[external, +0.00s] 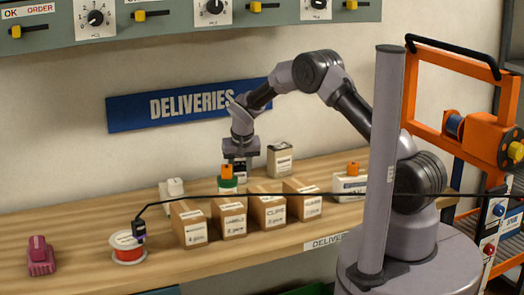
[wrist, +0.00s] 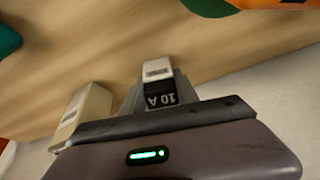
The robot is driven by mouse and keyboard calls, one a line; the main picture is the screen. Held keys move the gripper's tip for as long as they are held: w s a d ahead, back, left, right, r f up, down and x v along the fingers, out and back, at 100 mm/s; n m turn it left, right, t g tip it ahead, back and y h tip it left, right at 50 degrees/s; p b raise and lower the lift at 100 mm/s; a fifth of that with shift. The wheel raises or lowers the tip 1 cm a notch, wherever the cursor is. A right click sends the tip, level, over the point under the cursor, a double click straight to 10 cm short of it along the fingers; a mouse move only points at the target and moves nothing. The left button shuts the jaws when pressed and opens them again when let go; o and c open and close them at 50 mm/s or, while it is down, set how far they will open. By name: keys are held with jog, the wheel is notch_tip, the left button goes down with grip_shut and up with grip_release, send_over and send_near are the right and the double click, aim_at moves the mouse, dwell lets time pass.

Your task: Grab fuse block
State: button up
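The fuse block (wrist: 161,97) shows in the wrist view as a small black block marked "10 A", with a white labelled part at its far end. It sits between the grey fingers of my gripper (wrist: 160,88), with no clear gap on either side, so the gripper looks shut on it. In the external view my gripper (external: 240,160) points down over the back of the bench, with the dark block at its fingers. The block's lower part is hidden there behind a green item with an orange top (external: 227,180). I cannot tell whether the block touches the bench.
Several brown cartons (external: 268,212) stand in a row in front of my gripper. Pale boxes stand behind it (external: 280,160), to the left (external: 172,189) and to the right (external: 348,186). A red spool (external: 128,248) and a pink item (external: 40,256) lie on the left of the wooden bench (external: 80,265).

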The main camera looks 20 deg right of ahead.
grip_shut()
